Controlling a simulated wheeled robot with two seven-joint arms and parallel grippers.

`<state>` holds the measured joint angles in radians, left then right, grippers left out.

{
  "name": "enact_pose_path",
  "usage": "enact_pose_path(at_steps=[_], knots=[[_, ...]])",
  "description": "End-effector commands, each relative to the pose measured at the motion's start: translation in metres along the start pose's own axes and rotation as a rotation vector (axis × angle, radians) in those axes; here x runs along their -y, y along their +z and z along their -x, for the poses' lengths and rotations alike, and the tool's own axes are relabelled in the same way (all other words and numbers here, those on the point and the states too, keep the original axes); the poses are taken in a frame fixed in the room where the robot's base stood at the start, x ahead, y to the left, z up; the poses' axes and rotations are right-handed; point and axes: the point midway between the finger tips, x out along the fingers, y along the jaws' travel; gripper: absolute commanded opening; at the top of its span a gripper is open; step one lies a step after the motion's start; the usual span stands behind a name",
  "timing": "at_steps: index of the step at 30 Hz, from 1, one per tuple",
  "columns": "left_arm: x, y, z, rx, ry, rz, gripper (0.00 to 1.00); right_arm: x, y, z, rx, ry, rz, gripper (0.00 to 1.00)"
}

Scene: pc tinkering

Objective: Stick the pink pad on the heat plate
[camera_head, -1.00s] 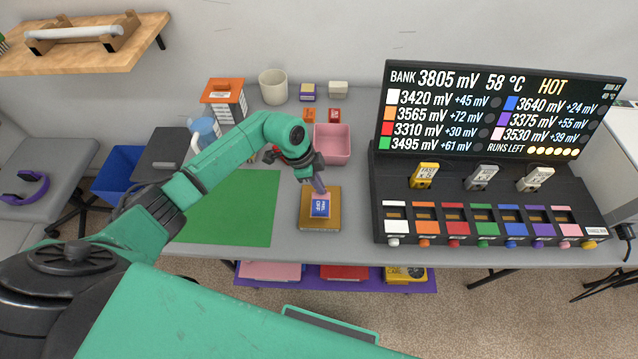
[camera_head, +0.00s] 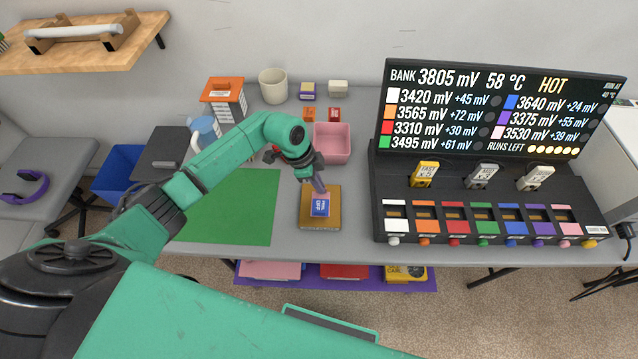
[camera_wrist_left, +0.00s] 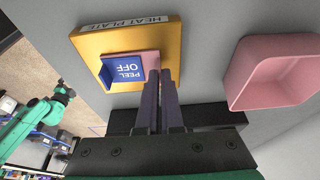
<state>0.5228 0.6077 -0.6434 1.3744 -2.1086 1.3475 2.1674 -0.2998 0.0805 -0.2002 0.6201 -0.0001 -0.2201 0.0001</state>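The pink pad (camera_wrist_left: 149,62), with a blue "PEEL OFF" film (camera_wrist_left: 122,72) on its upward face, is at the middle of the yellow heat plate (camera_wrist_left: 100,41). In the head view the blue film (camera_head: 320,208) shows over the heat plate (camera_head: 320,224) on the grey table. My left gripper (camera_wrist_left: 160,74) comes down at the pad's edge, its two fingers close together and shut on the pink end. The fingertips partly hide that end. I cannot tell whether the pad's underside fully touches the plate. My right gripper is out of view.
A pink open tray (camera_head: 332,142) stands just behind the plate. A green mat (camera_head: 235,207) lies to the left. The black battery bank (camera_head: 480,190) with its lit screen (camera_head: 495,105) stands to the right. Small boxes and a cup (camera_head: 273,86) are at the back.

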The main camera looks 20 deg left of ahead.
Motion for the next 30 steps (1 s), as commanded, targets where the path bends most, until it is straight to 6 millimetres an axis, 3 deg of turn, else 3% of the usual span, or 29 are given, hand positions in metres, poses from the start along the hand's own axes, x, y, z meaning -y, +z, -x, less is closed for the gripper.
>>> enact_pose_path(at_steps=[2, 5, 17, 20, 30], knots=[[-0.002, 0.001, -0.002, 0.004, 0.004, 0.000, 0.00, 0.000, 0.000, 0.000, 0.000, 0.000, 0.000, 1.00], [-0.001, 0.001, -0.002, 0.004, 0.004, 0.000, 0.37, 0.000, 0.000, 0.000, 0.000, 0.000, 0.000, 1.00], [0.000, 0.001, 0.006, 0.002, 0.000, 0.001, 0.38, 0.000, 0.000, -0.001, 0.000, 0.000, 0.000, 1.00], [0.001, 0.001, 0.025, 0.002, -0.003, -0.002, 0.38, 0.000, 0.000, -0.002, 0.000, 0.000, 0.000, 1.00], [0.001, 0.001, 0.120, 0.004, -0.002, -0.001, 0.38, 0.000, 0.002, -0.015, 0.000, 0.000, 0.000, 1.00]])
